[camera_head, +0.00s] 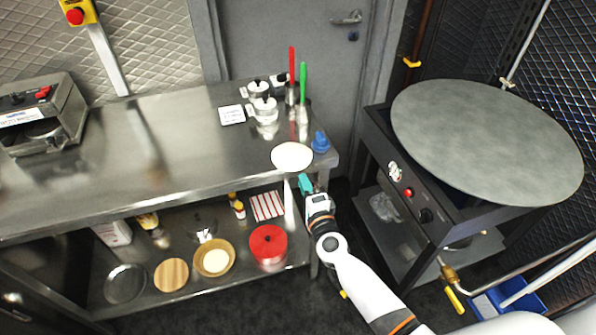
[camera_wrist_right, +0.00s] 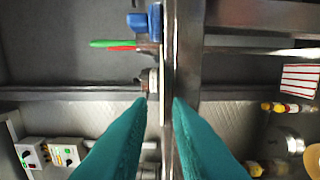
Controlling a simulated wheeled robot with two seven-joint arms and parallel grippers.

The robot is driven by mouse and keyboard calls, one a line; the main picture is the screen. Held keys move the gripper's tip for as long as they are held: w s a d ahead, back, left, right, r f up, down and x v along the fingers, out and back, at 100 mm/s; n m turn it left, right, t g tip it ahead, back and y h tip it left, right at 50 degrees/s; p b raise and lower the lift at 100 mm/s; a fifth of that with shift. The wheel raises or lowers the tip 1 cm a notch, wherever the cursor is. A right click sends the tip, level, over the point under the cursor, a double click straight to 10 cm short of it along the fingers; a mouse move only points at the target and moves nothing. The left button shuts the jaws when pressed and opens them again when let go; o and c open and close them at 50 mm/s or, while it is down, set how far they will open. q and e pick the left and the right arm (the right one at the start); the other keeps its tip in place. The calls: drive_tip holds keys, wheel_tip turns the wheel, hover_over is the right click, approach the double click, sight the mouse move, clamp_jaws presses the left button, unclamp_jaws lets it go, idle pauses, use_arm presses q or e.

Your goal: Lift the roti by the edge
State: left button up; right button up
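The roti (camera_head: 292,156) is a flat, pale round disc on the steel table, at its front right corner. Its near edge lies close to the table's front edge. My right gripper (camera_head: 306,185) has teal fingers and is just in front of and below the roti's near right edge. In the right wrist view the two fingers of this gripper (camera_wrist_right: 160,101) stand apart, with the table edge showing in the gap. My left gripper is not in view.
A blue object (camera_head: 320,142) stands right of the roti. Behind are steel pots (camera_head: 264,109) and red- and green-handled tools (camera_head: 303,85). A large round griddle (camera_head: 487,140) stands to the right. The lower shelf holds a red container (camera_head: 268,244). The table's middle is clear.

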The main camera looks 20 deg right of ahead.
sight(300, 168)
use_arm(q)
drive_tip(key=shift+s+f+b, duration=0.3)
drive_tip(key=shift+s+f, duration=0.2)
use_arm(e)
drive_tip(key=shift+w+a, duration=0.1)
drive_tip(key=shift+w, duration=2.2)
